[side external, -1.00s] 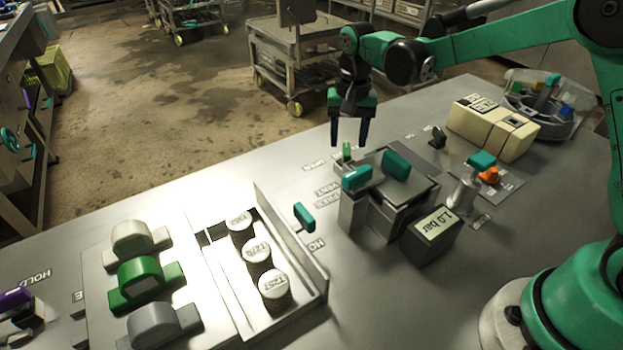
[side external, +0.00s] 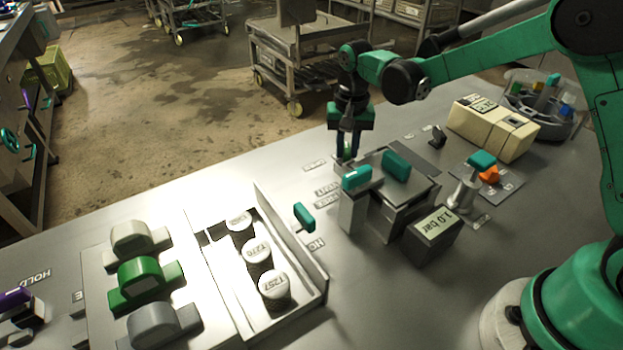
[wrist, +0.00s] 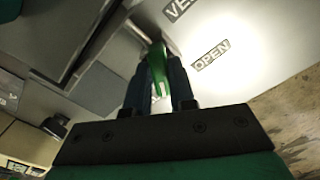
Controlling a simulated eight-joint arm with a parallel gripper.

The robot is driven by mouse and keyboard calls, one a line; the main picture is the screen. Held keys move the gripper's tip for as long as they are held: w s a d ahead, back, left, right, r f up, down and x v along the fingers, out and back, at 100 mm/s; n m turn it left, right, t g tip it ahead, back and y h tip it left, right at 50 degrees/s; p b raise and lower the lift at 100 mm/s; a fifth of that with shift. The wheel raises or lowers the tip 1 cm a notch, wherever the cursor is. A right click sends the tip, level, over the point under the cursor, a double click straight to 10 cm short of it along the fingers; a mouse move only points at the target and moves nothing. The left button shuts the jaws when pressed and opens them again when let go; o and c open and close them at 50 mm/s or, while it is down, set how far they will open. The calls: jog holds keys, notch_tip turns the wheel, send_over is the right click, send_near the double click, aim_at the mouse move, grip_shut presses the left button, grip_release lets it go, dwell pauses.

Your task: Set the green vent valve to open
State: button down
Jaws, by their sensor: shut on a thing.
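The green vent valve's small green handle (wrist: 157,66) shows in the wrist view between my two dark fingers. My gripper (wrist: 160,88) is shut on it. In the side external view my gripper (side external: 347,155) points straight down at the panel, behind the grey block with teal handles, and its fingers hide most of the green handle. An OPEN label (wrist: 211,55) lies on the panel to the right of the handle in the wrist view. Part of a second label starting "VE" (wrist: 180,8) shows above it.
The grey block with teal handles (side external: 397,166) stands close in front of my gripper. A 1.0 bar display (side external: 434,228), a teal-topped lever (side external: 481,160) and cream boxes (side external: 492,128) stand to the right. A tray of white-capped jars (side external: 318,285) is at the left.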

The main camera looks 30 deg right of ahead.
aim_at(348, 149)
jog(key=shift+n, duration=0.3)
jog(key=n, duration=0.6)
jog(key=shift+n, duration=0.3)
jog(key=n, duration=0.6)
jog(key=shift+d, duration=0.1)
jog(key=shift+n, duration=0.4)
jog(key=c, duration=0.7)
grip_release()
jog(key=shift+c, duration=0.2)
jog(key=shift+r, duration=2.85)
